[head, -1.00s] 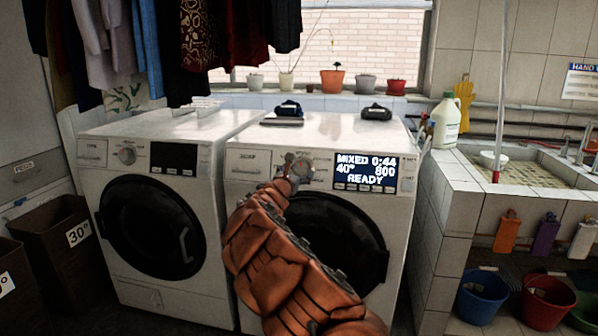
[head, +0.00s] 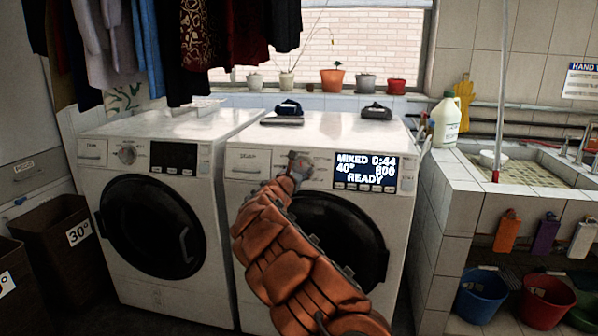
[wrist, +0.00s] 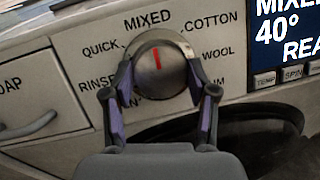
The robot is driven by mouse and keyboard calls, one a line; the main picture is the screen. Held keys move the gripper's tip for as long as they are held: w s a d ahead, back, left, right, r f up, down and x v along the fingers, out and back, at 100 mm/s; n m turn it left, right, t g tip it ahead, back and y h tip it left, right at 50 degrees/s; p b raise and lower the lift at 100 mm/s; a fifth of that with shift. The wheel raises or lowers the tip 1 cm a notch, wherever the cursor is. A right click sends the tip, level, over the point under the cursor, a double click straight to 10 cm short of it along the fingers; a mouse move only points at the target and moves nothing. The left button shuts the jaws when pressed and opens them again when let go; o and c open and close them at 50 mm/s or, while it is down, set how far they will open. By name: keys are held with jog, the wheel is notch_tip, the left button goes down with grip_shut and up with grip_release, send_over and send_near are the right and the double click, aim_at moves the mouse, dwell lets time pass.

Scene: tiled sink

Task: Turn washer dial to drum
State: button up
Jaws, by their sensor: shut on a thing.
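The washer dial (wrist: 157,60) is a round metal knob on the right washer's (head: 230,200) panel. Its red mark points up, toward the MIXED label (wrist: 147,20). QUICK and RINSE are at its left, COTTON and WOOL at its right. A lower right label (wrist: 214,86) is partly hidden by a finger; only its end, "UM", reads. My gripper (wrist: 158,80) is shut on the dial, one finger on each side. In the head view, my gripper (head: 294,172) covers part of the dial. The display (head: 365,171) reads MIXED 0:44, 40°, 800, READY.
A second washer (head: 130,150) stands at the left. Buttons (wrist: 292,73) sit under the display, right of the dial. A drawer handle (wrist: 28,125) is at the left. Dark folded items (head: 288,109) lie on the right washer. A tiled sink (head: 520,170) is at the right.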

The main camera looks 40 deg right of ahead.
jog(key=c, duration=0.5)
jog(key=shift+o, duration=0.2)
